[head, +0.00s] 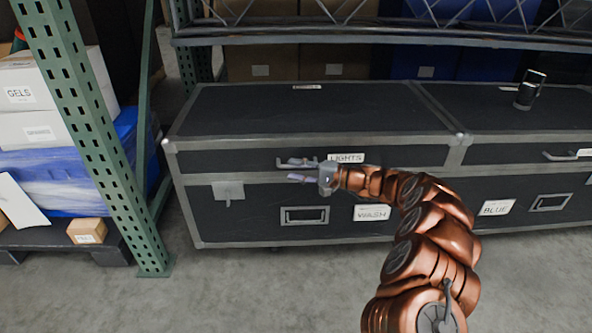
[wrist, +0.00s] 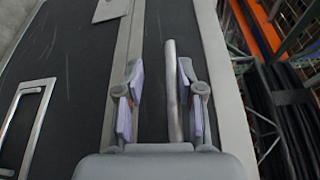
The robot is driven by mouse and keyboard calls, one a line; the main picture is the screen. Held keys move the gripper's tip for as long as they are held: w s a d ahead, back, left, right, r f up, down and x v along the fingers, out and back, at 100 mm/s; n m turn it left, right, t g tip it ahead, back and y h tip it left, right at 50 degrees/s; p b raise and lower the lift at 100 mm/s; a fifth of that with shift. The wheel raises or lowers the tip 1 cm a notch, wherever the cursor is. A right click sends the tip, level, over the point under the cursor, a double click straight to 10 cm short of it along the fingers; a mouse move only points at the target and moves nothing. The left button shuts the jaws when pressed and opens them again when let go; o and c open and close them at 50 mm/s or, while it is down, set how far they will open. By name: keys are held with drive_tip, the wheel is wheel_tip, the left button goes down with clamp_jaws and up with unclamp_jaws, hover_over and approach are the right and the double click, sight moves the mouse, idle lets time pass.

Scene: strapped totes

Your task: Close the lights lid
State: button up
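The lights lid (head: 300,110) is the dark top with grey metal edges on the left case; it lies level and looks down on the case body. Whether a small gap is left at its seam, I cannot tell. Its front face carries the LIGHTS label (head: 346,158) and a bar handle (head: 281,163). My gripper (head: 297,170) is open in front of this handle. In the wrist view the handle bar (wrist: 173,88) lies between the spread fingers of my gripper (wrist: 158,98), nearer the right finger. Part of the handle is hidden by my gripper.
Below the lid are a WASH label (head: 371,212) and a recessed pull (head: 305,215). A similar case marked BLUE (head: 496,207) adjoins on the right, with a black cup (head: 529,92) on top. A green rack post (head: 88,125) stands at left. The floor in front is clear.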

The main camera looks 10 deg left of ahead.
drive_tip(key=shift+r, duration=0.1)
drive_tip(key=shift+d, duration=0.4)
drive_tip(key=s+d, duration=0.1)
drive_tip(key=d, duration=1)
drive_tip(key=shift+s+r, duration=0.35)
